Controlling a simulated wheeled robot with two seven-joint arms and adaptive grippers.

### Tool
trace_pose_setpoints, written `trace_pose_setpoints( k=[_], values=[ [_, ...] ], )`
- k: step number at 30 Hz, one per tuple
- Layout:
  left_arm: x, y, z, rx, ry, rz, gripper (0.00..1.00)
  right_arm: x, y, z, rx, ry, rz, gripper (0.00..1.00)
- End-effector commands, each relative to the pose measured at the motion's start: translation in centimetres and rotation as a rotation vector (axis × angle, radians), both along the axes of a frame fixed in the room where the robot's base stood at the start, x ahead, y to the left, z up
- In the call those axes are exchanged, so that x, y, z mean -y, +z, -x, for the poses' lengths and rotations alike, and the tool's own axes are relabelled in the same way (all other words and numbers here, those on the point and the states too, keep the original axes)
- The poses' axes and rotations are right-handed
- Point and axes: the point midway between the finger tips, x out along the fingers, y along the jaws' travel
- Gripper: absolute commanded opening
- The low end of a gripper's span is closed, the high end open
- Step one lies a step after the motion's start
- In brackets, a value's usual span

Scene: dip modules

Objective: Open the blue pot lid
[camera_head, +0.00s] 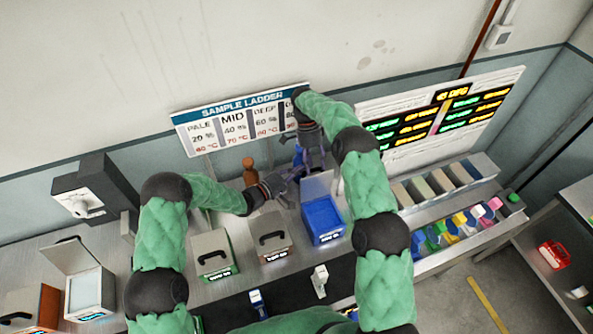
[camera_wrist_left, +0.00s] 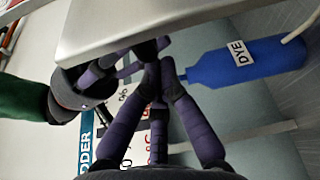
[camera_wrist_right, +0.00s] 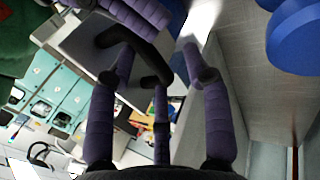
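The blue pot (camera_head: 322,222) stands on the counter with its blue inside showing. Its pale grey lid (camera_head: 316,186) stands raised at the pot's back edge; its plate also shows in the left wrist view (camera_wrist_left: 110,32). In the right wrist view the lid's black handle (camera_wrist_right: 135,48) lies by the spread fingers of my right gripper (camera_wrist_right: 160,58), which is open behind the lid. Whether the fingers touch it I cannot tell. My left gripper (camera_wrist_left: 159,68) has its fingertips together below the lid plate's edge, with no object visible in them. It is left of the lid in the head view (camera_head: 280,184).
A blue dye bottle (camera_wrist_left: 245,62) stands close behind the lid. Left of the blue pot are two lidded pots (camera_head: 270,238) (camera_head: 212,252); a white pot (camera_head: 90,290) further left has its lid up. Colored cups (camera_head: 450,230) stand right. The grippers are close together.

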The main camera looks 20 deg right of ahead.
Motion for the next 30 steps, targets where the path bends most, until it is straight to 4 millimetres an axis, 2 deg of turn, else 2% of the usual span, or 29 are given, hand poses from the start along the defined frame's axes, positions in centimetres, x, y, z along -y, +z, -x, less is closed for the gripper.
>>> trace_pose_setpoints(
  k=[1, 5, 15, 19, 26, 30],
  values=[
    [0.6, -1.1, 1.3, -0.019, -0.022, -0.011, 0.0, -0.2, -0.2, -0.1, 0.004, 0.0, -0.003, 0.48],
    [0.6, -1.1, 1.3, -0.02, -0.023, -0.012, 0.0, -0.3, 0.2, -0.4, 0.004, 0.0, -0.002, 0.48],
    [0.3, -0.8, 0.8, -0.012, -0.014, -0.008, 0.0, -0.5, 4.7, -2.6, 0.005, 0.0, 0.001, 0.48],
    [0.3, -0.6, 0.6, -0.011, -0.011, -0.007, 0.0, -0.5, 5.7, -3.1, 0.003, 0.001, 0.002, 0.48],
    [0.0, -0.5, 0.5, -0.008, -0.008, -0.006, 0.0, -0.5, 6.7, -3.5, 0.003, 0.0, 0.002, 0.48],
    [-1.1, -0.4, 0.9, -0.008, -0.007, -0.006, 0.0, -0.5, 6.8, -3.4, 0.001, 0.001, 0.002, 0.48]
  ],
)
